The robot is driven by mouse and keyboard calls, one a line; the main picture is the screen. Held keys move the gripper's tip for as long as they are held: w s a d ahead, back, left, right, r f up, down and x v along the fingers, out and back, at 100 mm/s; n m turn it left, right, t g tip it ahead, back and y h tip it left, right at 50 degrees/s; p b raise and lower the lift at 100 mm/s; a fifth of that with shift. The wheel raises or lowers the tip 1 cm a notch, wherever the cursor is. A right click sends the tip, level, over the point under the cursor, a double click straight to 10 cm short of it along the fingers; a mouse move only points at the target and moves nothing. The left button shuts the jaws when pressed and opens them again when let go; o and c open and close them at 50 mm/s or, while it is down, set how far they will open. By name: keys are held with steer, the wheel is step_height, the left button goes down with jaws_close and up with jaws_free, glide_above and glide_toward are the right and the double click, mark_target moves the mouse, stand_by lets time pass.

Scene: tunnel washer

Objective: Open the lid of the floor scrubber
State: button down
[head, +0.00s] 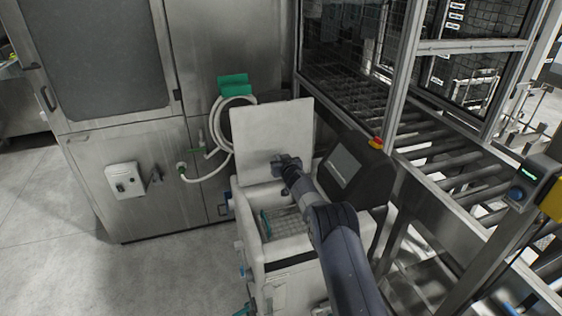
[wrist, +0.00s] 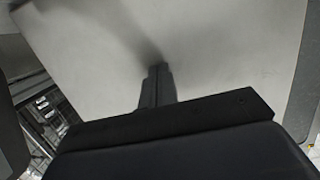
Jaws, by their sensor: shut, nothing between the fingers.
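The floor scrubber (head: 281,268) is a pale, box-shaped machine in the middle of the head view. Its lid (head: 268,130) is a flat whitish panel standing raised, nearly upright, at the back of the opening. Inside the opening a grid-like basket (head: 287,222) shows. My gripper (head: 282,162) is shut and empty in front of the lid's lower part. In the wrist view my shut fingers (wrist: 157,80) point at the lid (wrist: 220,50), which fills most of the picture. The fingertips are at or very near its surface; I cannot tell whether they touch.
A dark console (head: 352,172) with a screen and a red button (head: 376,143) stands right of the lid. A steel cabinet (head: 130,200) with a white hose (head: 208,170) is at the left. A roller conveyor (head: 450,150) runs along the right. The floor at left is clear.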

steer(key=f+b+v, duration=0.3)
steer(key=b+v, duration=1)
steer(key=v, duration=0.2)
steer(key=shift+s+d, duration=0.2)
steer(key=shift+s, duration=0.4)
steer(key=shift+r, duration=0.1)
steer(key=r+p+x, duration=0.2)
steer(key=p+x, duration=0.7)
steer(key=x, duration=0.4)
steer(key=shift+w+r+p, duration=0.2)
steer(key=shift+w+p, duration=0.05)
steer(key=shift+p, duration=0.05)
steer(key=shift+a, duration=0.1)
steer(key=shift+s, duration=0.1)
